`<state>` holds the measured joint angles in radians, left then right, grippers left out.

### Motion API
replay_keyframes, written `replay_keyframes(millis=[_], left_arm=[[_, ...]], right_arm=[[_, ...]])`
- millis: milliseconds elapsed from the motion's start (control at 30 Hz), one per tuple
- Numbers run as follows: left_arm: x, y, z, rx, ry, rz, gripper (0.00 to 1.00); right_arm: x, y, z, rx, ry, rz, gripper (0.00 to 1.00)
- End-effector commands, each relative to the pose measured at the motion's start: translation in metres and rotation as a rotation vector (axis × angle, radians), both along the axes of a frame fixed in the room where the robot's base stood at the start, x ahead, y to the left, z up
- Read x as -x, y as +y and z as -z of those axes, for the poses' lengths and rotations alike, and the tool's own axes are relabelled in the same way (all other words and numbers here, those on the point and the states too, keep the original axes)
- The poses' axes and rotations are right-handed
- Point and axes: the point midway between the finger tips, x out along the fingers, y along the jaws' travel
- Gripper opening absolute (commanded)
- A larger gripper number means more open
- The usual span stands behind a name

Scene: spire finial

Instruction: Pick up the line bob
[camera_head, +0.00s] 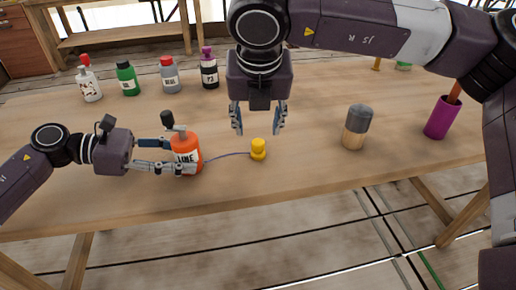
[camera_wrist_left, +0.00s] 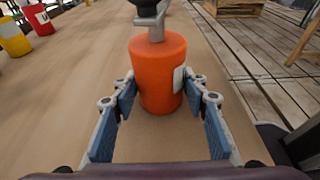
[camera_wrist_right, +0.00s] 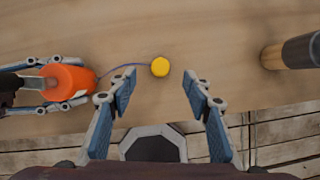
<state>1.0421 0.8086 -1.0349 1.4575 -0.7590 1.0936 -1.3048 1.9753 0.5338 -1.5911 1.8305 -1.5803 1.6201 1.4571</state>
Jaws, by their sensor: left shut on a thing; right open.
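The line bob is a small yellow piece (camera_head: 258,150) standing on the table, joined by a thin blue-purple line (camera_head: 228,155) to an orange bottle labelled LINE (camera_head: 187,156). My left gripper (camera_head: 178,156) is shut on the orange bottle, which stands upright; the bottle fills the middle of the left wrist view (camera_wrist_left: 158,75). My right gripper (camera_head: 258,128) is open and empty, pointing down above and just behind the bob. In the right wrist view the bob (camera_wrist_right: 160,67) shows beyond and between the open fingertips (camera_wrist_right: 158,82).
Several bottles stand at the back left, among them a green one (camera_head: 127,78) and a dark one with a purple cap (camera_head: 209,70). A grey-topped wooden cylinder (camera_head: 356,127) and a purple cup (camera_head: 442,118) stand to the right. The table (camera_head: 300,170) is clear around the bob.

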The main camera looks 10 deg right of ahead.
Motion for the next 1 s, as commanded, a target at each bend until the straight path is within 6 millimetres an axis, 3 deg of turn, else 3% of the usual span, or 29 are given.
replay_keyframes(millis=[100, 367, 633, 967, 1000], left_arm=[[0.000, 0.000, 0.001, -0.001, 0.001, 0.000, 0.27], [0.000, 0.000, 0.001, -0.001, 0.001, 0.000, 0.27], [0.000, 0.000, 0.001, -0.001, 0.001, 0.000, 0.27], [0.000, 0.000, 0.001, -0.001, 0.001, -0.001, 0.27], [0.000, 0.000, 0.001, -0.001, 0.001, -0.001, 0.27]], right_arm=[[-0.007, -0.002, 0.019, 0.002, 0.003, 0.000, 0.46], [-0.014, -0.003, 0.039, -0.001, 0.003, -0.002, 0.46], [-0.024, -0.006, 0.076, -0.001, 0.004, -0.002, 0.46], [-0.027, -0.006, 0.083, 0.000, 0.002, -0.002, 0.46], [-0.027, -0.006, 0.083, -0.001, 0.002, -0.003, 0.41]])
